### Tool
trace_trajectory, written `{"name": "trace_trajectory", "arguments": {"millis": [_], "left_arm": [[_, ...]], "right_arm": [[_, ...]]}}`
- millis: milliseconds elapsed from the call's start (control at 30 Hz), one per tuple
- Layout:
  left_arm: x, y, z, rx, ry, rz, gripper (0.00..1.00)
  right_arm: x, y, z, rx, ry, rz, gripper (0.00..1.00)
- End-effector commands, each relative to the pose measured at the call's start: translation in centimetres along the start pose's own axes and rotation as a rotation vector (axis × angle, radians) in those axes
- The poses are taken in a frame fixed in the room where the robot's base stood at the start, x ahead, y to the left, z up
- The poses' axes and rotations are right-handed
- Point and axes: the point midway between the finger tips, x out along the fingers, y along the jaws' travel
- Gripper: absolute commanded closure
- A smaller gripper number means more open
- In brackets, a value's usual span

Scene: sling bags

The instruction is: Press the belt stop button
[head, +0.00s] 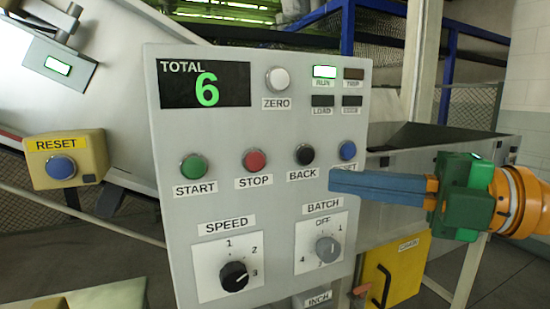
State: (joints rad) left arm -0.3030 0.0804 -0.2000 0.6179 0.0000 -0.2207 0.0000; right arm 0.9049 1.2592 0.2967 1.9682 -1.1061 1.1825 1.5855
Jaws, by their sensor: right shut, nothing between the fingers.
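The grey control panel (290,188) faces me in the head view. Its red STOP button (254,160) sits left of centre, between the green START button (194,166) and the black BACK button (304,154). My right gripper (334,181) comes in from the right with its blue fingers shut and empty. Its fingertips are in front of the panel's right part, below and right of the BACK button, apart from STOP in the picture. They partly cover the label under the blue button (347,150). Whether they touch the panel I cannot tell. My left gripper is not in view.
The display (205,84) reads TOTAL 6, and the RUN lamp (324,72) is lit. A white ZERO button (277,79), a SPEED knob (234,276) and a BATCH knob (327,249) are also on the panel. A yellow RESET box (66,158) stands at left.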

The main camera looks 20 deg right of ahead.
Motion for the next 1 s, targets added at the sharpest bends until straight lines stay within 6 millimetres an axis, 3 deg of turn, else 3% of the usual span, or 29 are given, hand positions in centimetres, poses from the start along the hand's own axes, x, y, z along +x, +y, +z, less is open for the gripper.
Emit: {"name": "trace_trajectory", "arguments": {"millis": [33,367,400,600,1000], "left_arm": [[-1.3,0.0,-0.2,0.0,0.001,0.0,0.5],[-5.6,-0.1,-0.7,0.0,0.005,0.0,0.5],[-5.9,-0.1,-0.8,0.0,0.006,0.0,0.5],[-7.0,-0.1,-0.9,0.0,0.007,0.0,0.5],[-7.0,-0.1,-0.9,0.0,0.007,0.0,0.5]], "right_arm": [[1.0,0.7,-0.1,0.0,0.005,-0.002,1.0],[8.2,0.8,-0.2,0.0,0.009,0.001,1.0],[8.7,0.8,0.5,0.005,0.006,0.002,1.0],[10.4,0.4,2.4,0.003,0.004,0.002,1.0],[10.7,0.1,2.8,0.0,0.002,0.0,1.0]]}}
